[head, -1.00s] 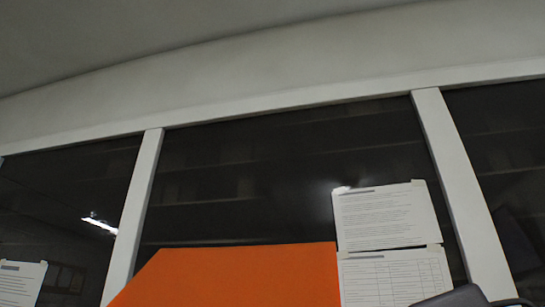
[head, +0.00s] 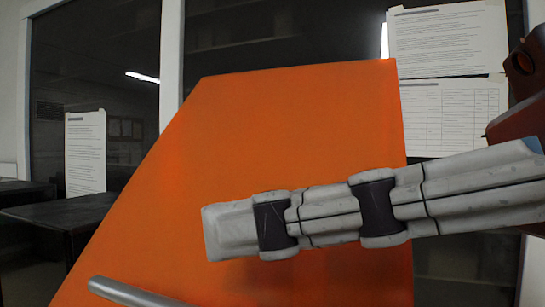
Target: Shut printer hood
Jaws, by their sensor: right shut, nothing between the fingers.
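A large flat orange panel (head: 300,130), which looks like the printer's raised hood, fills the middle of the head view. Its left edge slopes and its right edge is nearly upright. A grey metal bar (head: 130,293), perhaps its handle, shows at the lower left of the panel. My right gripper (head: 228,230) reaches in from the right, with its fingers shut and empty. It lies across the front of the panel and hides part of it; I cannot tell whether it touches. The printer's body is not in view, and neither is my left gripper.
Behind the panel is a framed glass wall with taped paper sheets (head: 447,40); another sheet (head: 85,150) hangs at the left. A dark table (head: 60,212) stands at the far left.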

